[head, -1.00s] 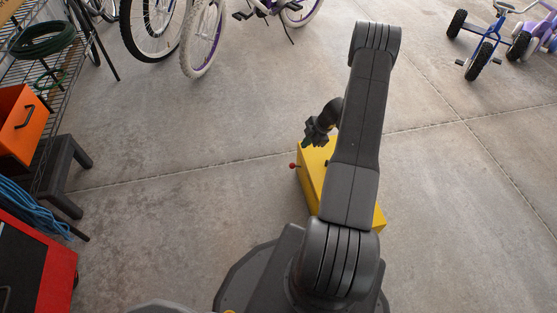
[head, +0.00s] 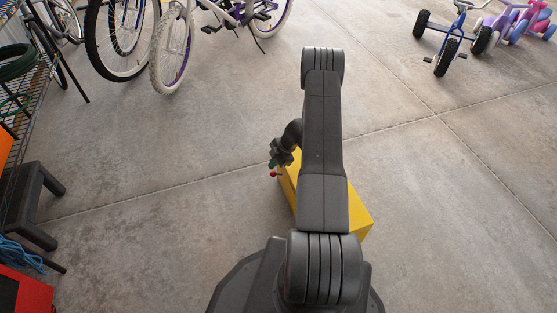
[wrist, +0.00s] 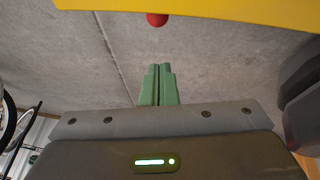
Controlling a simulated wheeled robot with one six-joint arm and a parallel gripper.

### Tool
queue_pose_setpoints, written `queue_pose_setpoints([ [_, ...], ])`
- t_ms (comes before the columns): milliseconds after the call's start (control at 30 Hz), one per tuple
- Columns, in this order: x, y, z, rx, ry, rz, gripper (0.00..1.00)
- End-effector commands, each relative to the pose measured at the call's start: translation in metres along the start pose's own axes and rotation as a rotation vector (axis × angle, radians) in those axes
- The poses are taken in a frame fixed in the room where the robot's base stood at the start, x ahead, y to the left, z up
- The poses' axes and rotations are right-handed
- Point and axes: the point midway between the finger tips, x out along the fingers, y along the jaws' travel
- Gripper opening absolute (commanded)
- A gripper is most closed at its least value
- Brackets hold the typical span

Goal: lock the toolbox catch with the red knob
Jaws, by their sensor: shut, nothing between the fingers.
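The yellow toolbox (head: 355,213) stands on the concrete floor, partly hidden behind my arm in the head view. Its yellow side (wrist: 220,9) crosses the top of the wrist view. The red knob (head: 273,174) shows at the toolbox's left end, and it also shows in the wrist view (wrist: 157,19) just under the yellow edge. My gripper (head: 273,163) is beside that end, close to the knob. In the wrist view its green fingers (wrist: 158,84) are shut together and empty, apart from the knob with a gap between. The rest of the catch is hidden.
Bicycles (head: 170,45) stand at the back left and a blue tricycle (head: 447,50) at the back right. A dark step stool (head: 35,205) and a red cabinet (head: 25,292) are at the left. The floor around the toolbox is clear.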

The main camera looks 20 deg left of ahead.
Motion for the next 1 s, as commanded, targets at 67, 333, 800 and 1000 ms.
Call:
queue_pose_setpoints([
  [67, 0.021, -0.001, 0.001, 0.000, 0.002, -0.002, 0.00],
  [333, 0.043, 0.000, 0.025, 0.000, -0.001, 0.001, 0.00],
  [800, 0.044, 0.000, 0.029, 0.000, -0.001, 0.001, 0.00],
  [1000, 0.040, -0.009, 0.035, -0.001, -0.029, -0.003, 0.00],
])
